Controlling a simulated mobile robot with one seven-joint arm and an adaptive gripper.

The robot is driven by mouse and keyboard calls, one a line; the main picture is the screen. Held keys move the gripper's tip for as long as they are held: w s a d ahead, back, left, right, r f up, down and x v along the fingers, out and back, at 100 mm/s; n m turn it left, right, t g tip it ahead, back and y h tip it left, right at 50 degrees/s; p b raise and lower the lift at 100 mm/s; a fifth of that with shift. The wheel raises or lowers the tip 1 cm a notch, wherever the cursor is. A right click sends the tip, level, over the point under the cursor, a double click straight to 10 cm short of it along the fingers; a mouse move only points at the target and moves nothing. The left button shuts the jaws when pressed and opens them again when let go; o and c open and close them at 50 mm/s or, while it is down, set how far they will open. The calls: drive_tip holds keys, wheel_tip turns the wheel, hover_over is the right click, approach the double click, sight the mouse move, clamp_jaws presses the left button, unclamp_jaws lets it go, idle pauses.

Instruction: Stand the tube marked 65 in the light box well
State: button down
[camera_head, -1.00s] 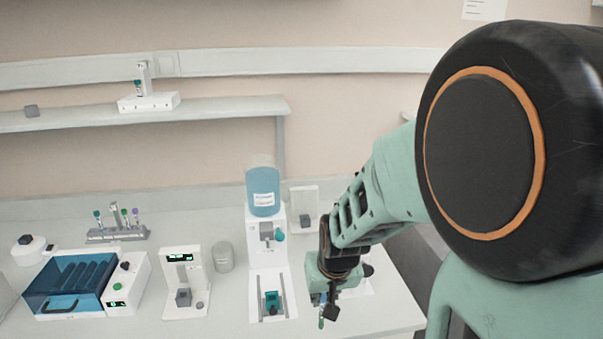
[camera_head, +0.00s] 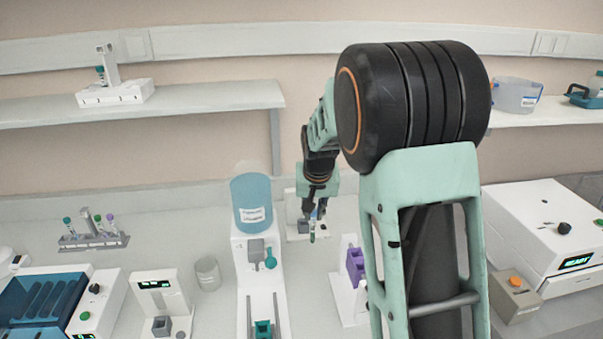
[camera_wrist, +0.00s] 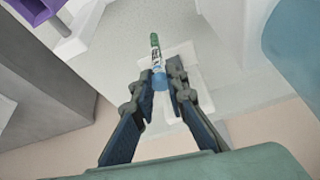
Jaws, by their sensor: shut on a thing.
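My gripper (camera_head: 314,212) is shut on a tube (camera_head: 312,236), which hangs below the fingertips in the head view. In the wrist view the tube (camera_wrist: 155,52) has a green end, a white label with dark marks and a blue part between the fingertips (camera_wrist: 160,88). I cannot read its number. A small white stand with a grey block (camera_head: 303,226) is right behind the gripper and partly hidden by it. I cannot tell for sure whether it is the light box, and no well shows clearly. The tube appears above the bench, apart from the stand.
A blue-filled dispenser (camera_head: 252,205) stands close left of the gripper. A purple block on a white stand (camera_head: 354,265) is close right. A tube rack (camera_head: 93,240), a grey cup (camera_head: 208,273) and a display device (camera_head: 160,300) are further left. A white machine (camera_head: 550,235) is at right.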

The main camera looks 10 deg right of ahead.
drive_tip(key=w+r+m+p, duration=0.2)
drive_tip(key=w+r, duration=0.1)
drive_tip(key=w, duration=1)
drive_tip(key=shift+h, duration=0.3)
drive_tip(key=shift+a+f+b, duration=0.2)
drive_tip(key=shift+f+b, duration=0.65)
drive_tip(key=shift+f, duration=0.45)
drive_tip(key=shift+a+f+b, duration=0.2)
drive_tip(key=shift+f+b, duration=0.65)
drive_tip(key=shift+f, duration=0.4)
drive_tip(key=shift+f+b, duration=0.35)
drive_tip(key=shift+f, duration=0.15)
drive_tip(key=shift+f+b, duration=0.35)
drive_tip(key=shift+f, duration=0.1)
drive_tip(key=shift+f, duration=0.25)
drive_tip(key=shift+f+b, duration=0.45)
drive_tip(key=c, duration=1.8)
unclamp_jaws()
drive_tip(key=shift+c, duration=0.2)
